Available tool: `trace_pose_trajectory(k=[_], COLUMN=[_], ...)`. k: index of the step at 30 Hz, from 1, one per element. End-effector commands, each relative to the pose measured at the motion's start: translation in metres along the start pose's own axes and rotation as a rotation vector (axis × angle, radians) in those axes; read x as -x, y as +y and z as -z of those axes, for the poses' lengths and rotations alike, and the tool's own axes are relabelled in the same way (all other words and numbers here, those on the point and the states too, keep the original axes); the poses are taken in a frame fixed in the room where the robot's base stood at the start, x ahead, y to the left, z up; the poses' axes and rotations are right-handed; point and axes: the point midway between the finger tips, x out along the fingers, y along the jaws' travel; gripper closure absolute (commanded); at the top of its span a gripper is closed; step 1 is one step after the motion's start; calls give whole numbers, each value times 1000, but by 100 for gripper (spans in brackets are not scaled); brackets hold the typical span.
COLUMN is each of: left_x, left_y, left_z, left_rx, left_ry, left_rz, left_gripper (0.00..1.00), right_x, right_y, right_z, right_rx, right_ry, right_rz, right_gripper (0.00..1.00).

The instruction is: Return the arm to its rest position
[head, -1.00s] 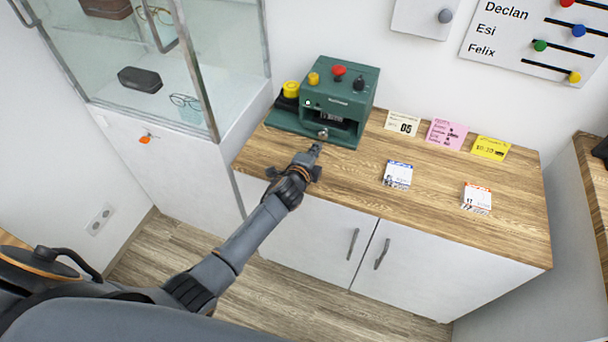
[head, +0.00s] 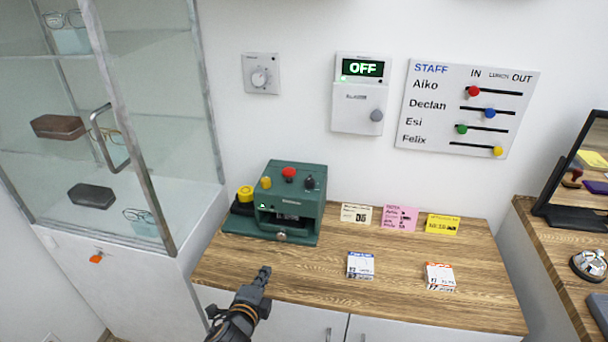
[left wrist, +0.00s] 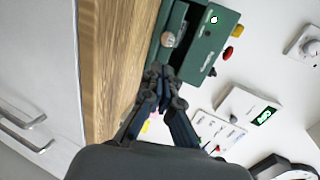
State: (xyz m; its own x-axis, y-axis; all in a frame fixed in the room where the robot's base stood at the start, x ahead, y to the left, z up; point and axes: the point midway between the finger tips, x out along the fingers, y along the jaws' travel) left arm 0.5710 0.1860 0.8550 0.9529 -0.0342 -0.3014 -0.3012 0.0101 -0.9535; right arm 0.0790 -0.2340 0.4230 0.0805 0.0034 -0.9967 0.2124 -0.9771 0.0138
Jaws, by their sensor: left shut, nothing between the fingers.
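My left gripper (head: 262,276) is shut and empty, at the front edge of the wooden counter in the head view. It is in front of the green machine (head: 312,212) and apart from it. In the left wrist view the shut fingertips (left wrist: 158,72) show near the machine's front, beside its round silver knob (left wrist: 168,39). The machine has a red button (head: 289,174), a yellow knob, a dark knob and a lit green lamp. My right gripper is in neither view.
The wooden counter (head: 310,275) carries several cards and two small boxes (head: 361,265) (head: 439,277). A glass cabinet (head: 178,190) stands at left. A wall box (head: 358,105) reads OFF, beside a staff board (head: 440,75). A second counter (head: 550,250) is at right.

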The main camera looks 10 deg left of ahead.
Motion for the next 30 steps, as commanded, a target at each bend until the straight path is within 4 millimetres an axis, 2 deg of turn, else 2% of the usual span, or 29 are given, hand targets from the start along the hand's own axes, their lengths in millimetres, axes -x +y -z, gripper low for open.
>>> trace_pose_trajectory(k=[2, 5, 8, 12, 15, 21, 30], left_x=[3, 18, 50, 113, 149, 207, 282], left_y=[2, 11, 30, 61, 75, 90, 99], left_z=[-1, -7, -18, -26, -26, -20, -10], left_rx=[22, 137, 359, 715, 884, 1102, 1312], left_ry=[-8, -49, -133, -283, -367, -497, -664], left_rz=[-11, -64, -172, -359, -457, -603, -774], left_gripper=[100, 100, 100, 100, 100, 100, 100], right_x=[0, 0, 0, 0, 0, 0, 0], right_y=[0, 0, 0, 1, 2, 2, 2], right_z=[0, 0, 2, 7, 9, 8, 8], right_rx=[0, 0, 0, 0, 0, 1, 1], right_ry=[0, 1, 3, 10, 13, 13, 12], right_rz=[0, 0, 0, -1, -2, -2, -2], right_gripper=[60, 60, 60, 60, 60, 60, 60])
